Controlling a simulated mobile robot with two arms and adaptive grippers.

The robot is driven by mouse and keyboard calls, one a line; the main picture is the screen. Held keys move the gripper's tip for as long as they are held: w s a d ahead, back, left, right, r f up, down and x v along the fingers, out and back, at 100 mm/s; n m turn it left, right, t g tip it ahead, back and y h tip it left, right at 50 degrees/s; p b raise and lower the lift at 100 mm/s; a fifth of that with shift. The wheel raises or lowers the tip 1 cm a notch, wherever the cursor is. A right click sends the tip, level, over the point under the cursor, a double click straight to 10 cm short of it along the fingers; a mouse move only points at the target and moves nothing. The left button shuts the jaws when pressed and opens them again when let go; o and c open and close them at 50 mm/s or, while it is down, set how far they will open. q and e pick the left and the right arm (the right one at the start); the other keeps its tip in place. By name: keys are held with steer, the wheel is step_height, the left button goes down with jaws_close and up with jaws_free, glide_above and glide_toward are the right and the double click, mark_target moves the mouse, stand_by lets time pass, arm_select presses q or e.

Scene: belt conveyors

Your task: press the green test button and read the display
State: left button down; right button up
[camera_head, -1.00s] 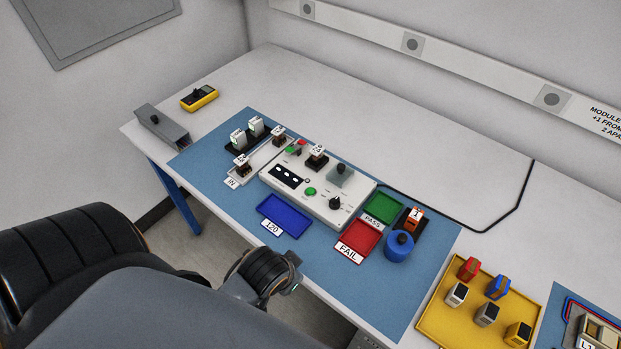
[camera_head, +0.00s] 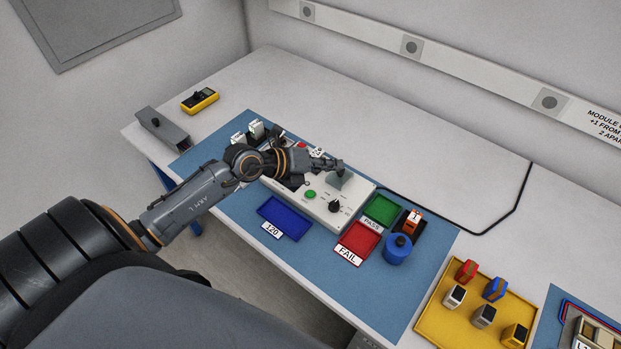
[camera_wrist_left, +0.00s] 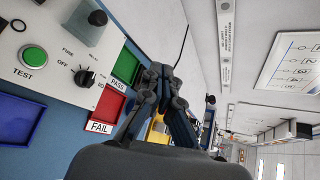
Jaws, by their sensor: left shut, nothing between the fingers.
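The test box is a white panel (camera_head: 325,208) on the blue mat. Its round green TEST button (camera_head: 310,194) shows clear of my arm; in the left wrist view the green button (camera_wrist_left: 33,58) is at the left, above the word TEST. My left gripper (camera_head: 340,165) is shut and empty over the back right part of the box, apart from the button. In the left wrist view its fingers (camera_wrist_left: 160,72) are together. My left forearm and wrist hide the back left of the box, including the display. My right gripper is not in view.
A black knob (camera_head: 335,206) stands right of the button. A blue tray (camera_head: 285,217), red FAIL tray (camera_head: 359,237) and green PASS tray (camera_head: 381,209) lie around the box.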

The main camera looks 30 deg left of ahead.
arm_select(q)
steer(key=a+f+m+g+y, duration=0.1)
steer(key=a+f+g+y, duration=0.1)
steer(key=a, duration=0.4)
steer(key=shift+s+a+f+y, duration=0.35)
steer(key=shift+f+y, duration=0.15)
steer(key=shift+f, duration=0.2)
steer(key=b, duration=0.7)
glide_above(307, 195)
step_height(307, 195, down, 8)
steer(key=shift+r, duration=0.25)
steer(key=shift+w+f, duration=0.1)
steer(key=shift+f, duration=0.6)
steer(key=shift+f+b, duration=0.3)
steer(key=shift+f, duration=0.1)
